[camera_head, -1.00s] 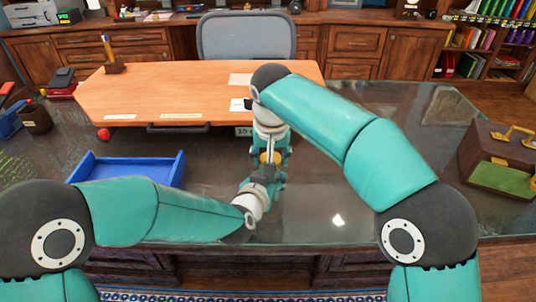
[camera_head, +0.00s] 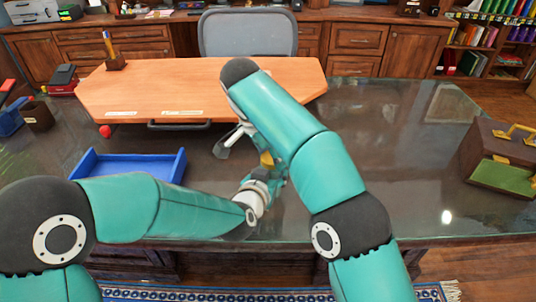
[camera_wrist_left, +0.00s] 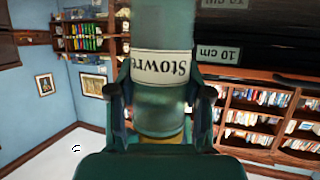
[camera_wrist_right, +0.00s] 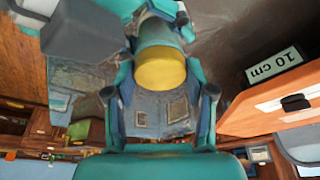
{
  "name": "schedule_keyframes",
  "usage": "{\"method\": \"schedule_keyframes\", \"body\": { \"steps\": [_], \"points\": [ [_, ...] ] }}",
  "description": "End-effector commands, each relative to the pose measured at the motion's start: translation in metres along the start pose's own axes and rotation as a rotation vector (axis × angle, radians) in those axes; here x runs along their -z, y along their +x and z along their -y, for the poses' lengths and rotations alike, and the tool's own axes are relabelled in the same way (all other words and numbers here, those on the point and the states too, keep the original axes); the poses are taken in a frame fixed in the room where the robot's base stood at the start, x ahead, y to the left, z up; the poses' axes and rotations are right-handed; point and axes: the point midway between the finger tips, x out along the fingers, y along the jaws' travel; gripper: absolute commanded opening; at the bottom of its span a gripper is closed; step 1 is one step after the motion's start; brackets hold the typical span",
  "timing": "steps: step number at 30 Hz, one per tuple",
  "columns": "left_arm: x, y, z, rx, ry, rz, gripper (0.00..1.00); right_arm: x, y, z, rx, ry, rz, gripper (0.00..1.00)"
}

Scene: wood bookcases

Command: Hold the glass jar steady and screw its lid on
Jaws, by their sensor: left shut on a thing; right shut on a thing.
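The glass jar (camera_wrist_left: 160,105) is clear greenish, with a white label reading upside down in the left wrist view. My left gripper (camera_wrist_left: 160,92) is shut around its body. The yellow lid (camera_wrist_right: 160,70) is at the jar's mouth, in line with the jar (camera_wrist_right: 160,32). My right gripper (camera_wrist_right: 160,75) is shut on the lid, one finger on each side. In the head view the lid (camera_head: 266,158) is a small yellow patch between my grippers, above the desk, and the arms hide most of the jar. I cannot tell how tightly the lid sits.
A blue tray (camera_head: 130,166) lies on the dark glass desk (camera_head: 420,160) at left. An orange wooden board (camera_head: 170,90) is behind my grippers, with a red ball (camera_head: 105,131) by its front corner. A brown case (camera_head: 500,155) stands at right. The front right is clear.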

Motion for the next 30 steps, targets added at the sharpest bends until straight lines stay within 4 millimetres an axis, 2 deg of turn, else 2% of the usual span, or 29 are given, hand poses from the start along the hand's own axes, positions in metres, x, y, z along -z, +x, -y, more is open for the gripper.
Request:
{"method": "schedule_keyframes", "body": {
  "steps": [7,8,12,19,23,30],
  "points": [
    [-0.0006,0.0000,-0.0008,-0.002,0.002,0.002,0.00,0.0000,-0.0009,0.0002,0.002,0.002,-0.001,0.25],
    [-0.0006,0.0000,-0.0008,-0.002,0.002,0.002,0.00,0.0000,-0.0010,0.0002,0.002,0.002,-0.001,0.57],
    [-0.0006,0.0000,-0.0008,-0.002,0.001,0.002,0.00,-0.0001,-0.0008,0.0002,0.002,0.001,0.000,0.79],
    [-0.0005,0.0001,-0.0006,-0.001,0.001,0.002,0.00,0.0000,-0.0004,0.0000,0.001,0.000,0.000,0.79],
    [-0.0004,0.0001,-0.0005,-0.001,0.000,0.001,0.00,0.0000,-0.0003,0.0000,0.001,0.000,0.001,1.00],
    [-0.0003,0.0001,-0.0003,-0.001,0.000,0.001,0.00,0.0000,-0.0002,0.0000,0.001,0.000,0.001,1.00]
  ]
}}
